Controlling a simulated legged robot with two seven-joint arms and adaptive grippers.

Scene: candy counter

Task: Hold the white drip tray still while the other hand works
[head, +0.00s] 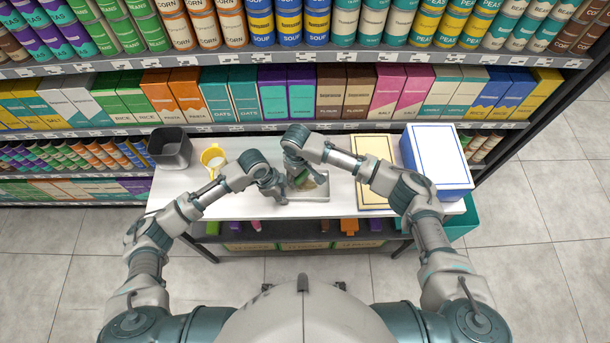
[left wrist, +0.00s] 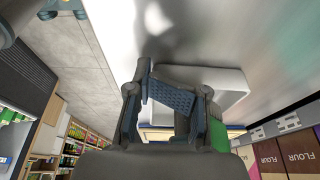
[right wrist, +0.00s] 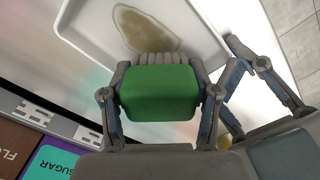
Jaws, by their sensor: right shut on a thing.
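The white drip tray (head: 308,197) lies on the white counter, with a brownish stain (right wrist: 145,30) on its floor. My right gripper (head: 300,180) is shut on a green block with a ribbed grey side (right wrist: 158,92), over the tray; the block sits near the stain in the right wrist view. My left gripper (head: 275,190) is at the tray's left side, its fingers close to the rim. In the left wrist view its fingertips (left wrist: 160,88) come near each other in front of the tray (left wrist: 225,85); whether they grip the rim is unclear.
Packed shelves rise behind. Bare counter (head: 180,190) shows at front left.

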